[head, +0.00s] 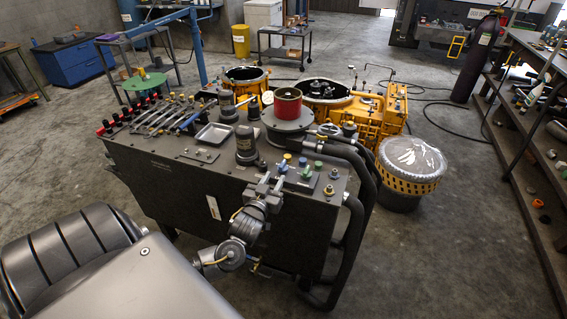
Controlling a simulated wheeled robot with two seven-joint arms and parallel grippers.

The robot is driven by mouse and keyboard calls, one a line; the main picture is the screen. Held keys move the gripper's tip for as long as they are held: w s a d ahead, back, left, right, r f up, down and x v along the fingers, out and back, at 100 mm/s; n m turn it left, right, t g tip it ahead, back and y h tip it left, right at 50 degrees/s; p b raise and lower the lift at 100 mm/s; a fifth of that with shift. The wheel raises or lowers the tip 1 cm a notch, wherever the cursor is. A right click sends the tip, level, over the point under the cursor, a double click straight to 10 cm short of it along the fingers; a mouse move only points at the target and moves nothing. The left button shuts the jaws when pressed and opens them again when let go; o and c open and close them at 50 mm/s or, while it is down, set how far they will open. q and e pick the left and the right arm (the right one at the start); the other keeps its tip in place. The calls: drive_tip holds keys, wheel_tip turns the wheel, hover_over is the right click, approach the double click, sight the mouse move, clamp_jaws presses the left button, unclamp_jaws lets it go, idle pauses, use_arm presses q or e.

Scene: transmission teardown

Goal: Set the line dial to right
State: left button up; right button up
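The console (180,190) is a dark cabinet with controls on its sloped top. A group of small coloured knobs (306,173) in yellow, blue and green sits near its right front corner. A small dark plate with gold-topped knobs (329,189) is just right of them. I cannot tell which control is the line dial or where it points. My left gripper (272,181) is at the console's front edge, just left of the coloured knobs. Its fingertips are small and dark against the console, so its opening is unclear. My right gripper is out of the picture.
Black hoses (360,180) curve down the console's right end. A black cylinder (245,145) and a metal tray (214,134) stand on top. A row of levers (160,115) lies at the left. Yellow housings (380,110) and a mesh-sided drum (411,165) stand beyond. Floor at lower right is clear.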

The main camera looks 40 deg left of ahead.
sight(280, 168)
use_arm(q)
drive_tip(key=p+x, duration=0.1)
drive_tip(key=x, duration=0.8)
drive_tip(key=shift+s, duration=0.1)
drive_tip(key=shift+c, duration=0.3)
